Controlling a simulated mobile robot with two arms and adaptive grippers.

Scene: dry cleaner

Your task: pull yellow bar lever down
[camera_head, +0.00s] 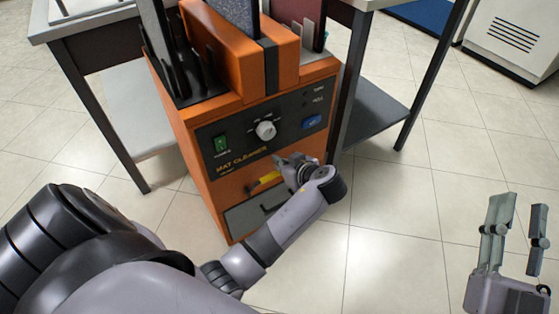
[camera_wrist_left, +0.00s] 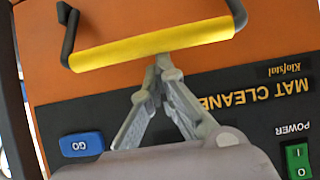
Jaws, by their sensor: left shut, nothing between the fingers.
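The orange mat cleaner (camera_head: 203,167) has a yellow bar lever (camera_head: 265,181) on its front, below the black control panel. In the left wrist view the lever's yellow bar (camera_wrist_left: 120,48) sits on two black side arms, with the panel text upside down. My left gripper (camera_head: 278,160) is in front of the machine at the lever. Its fingertips (camera_wrist_left: 162,60) are together, empty, and overlap the bar's panel-side edge in the wrist view; I cannot tell whether they touch it. My right gripper (camera_head: 521,203) is open and empty at the far right, away from the machine.
The panel holds a white knob (camera_head: 265,130), a green power switch (camera_head: 220,144) and a blue GO button (camera_head: 312,122). A grey drawer (camera_head: 245,218) is below the lever. Tables with dark legs (camera_head: 100,128) flank the machine. The tiled floor in front right is clear.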

